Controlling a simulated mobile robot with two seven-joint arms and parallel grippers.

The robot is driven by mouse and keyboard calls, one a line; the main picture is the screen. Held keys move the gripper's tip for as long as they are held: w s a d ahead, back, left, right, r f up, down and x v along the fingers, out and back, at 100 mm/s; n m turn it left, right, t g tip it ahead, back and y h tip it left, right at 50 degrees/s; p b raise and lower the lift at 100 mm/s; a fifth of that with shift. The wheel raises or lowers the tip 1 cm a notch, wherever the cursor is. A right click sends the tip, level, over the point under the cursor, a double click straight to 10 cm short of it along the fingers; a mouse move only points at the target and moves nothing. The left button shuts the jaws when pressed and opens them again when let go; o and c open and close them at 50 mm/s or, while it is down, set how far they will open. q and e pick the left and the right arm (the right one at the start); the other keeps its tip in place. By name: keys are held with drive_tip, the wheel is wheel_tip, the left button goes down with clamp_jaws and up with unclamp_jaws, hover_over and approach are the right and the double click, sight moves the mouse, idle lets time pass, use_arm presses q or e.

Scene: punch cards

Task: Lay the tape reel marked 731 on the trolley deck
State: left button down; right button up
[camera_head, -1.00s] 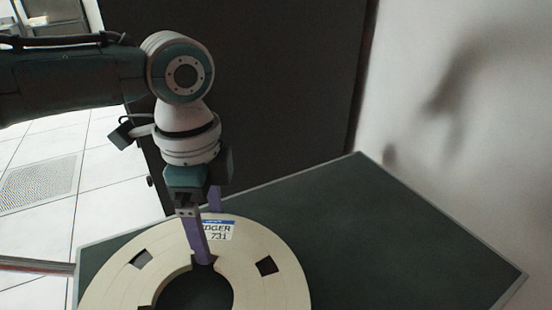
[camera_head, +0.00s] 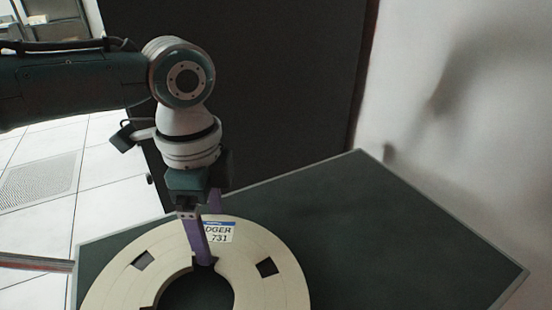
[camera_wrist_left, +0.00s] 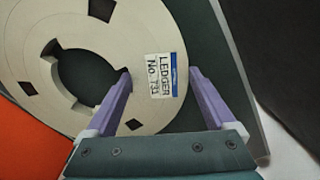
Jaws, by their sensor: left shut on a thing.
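The cream tape reel (camera_head: 285,275), with a white and blue label reading 731, lies flat over the dark green trolley deck (camera_head: 400,240). In the left wrist view the reel (camera_wrist_left: 30,40) has a label (camera_wrist_left: 160,76) reading LEDGER No. 731. My left gripper (camera_head: 208,235) points down and is shut on the reel's ring, one purple finger at the central hole and the other at the outer edge. Both fingers also show in the left wrist view (camera_wrist_left: 160,75). I cannot tell whether the reel touches the deck. My right gripper is out of view.
The deck's right part is bare. A pale wall (camera_head: 465,120) stands to the right and a dark panel (camera_head: 270,90) behind. White floor tiles (camera_head: 45,225) show at left. An orange-red surface (camera_wrist_left: 30,145) is at lower left in the wrist view.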

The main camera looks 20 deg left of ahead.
use_arm(q)
drive_tip(key=shift+f, duration=0.1)
drive_tip(key=shift+p, duration=0.3)
idle(0.5)
drive_tip(key=shift+f+b, duration=0.3)
drive_tip(key=shift+f, duration=0.15)
idle(0.4)
unclamp_jaws()
wheel_tip(320, 180, up, 9)
drive_tip(key=p, duration=0.9)
drive_tip(key=shift+p, duration=0.4)
